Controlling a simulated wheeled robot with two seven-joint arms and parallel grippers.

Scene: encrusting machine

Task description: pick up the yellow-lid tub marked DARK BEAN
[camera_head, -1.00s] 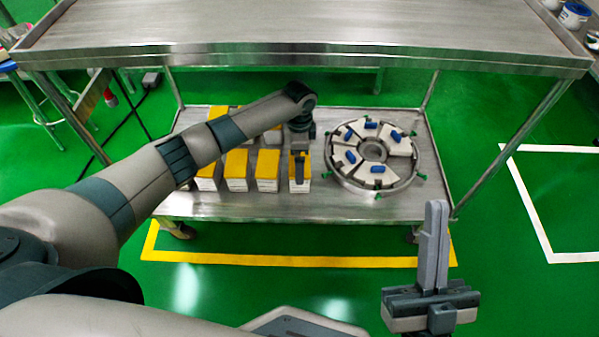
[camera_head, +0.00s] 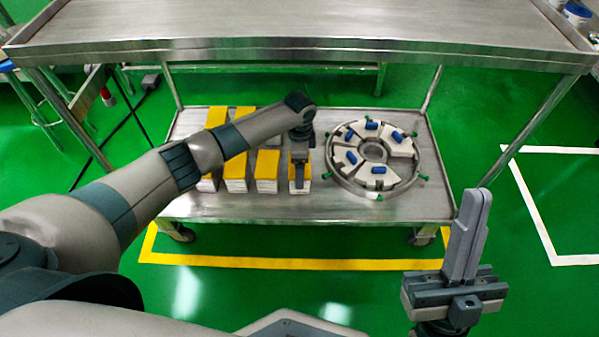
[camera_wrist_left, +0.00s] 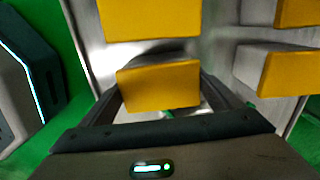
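Several yellow-lid tubs with white bodies (camera_head: 236,185) stand in rows on the lower shelf of the steel table. Their markings are too small to read, so I cannot tell which is DARK BEAN. My left gripper (camera_head: 300,178) points down at the front right tub (camera_head: 306,185). In the left wrist view, this yellow lid (camera_wrist_left: 160,86) lies between the spread fingers, with no clear grip on it. My right gripper (camera_head: 479,198) is shut and empty, pointing up at the lower right, away from the tubs.
A round metal ring (camera_head: 374,154) with white blocks and blue pieces sits right of the tubs on the lower shelf (camera_head: 330,208). The upper tabletop (camera_head: 300,25) overhangs behind. Green floor with yellow tape (camera_head: 290,262) lies in front.

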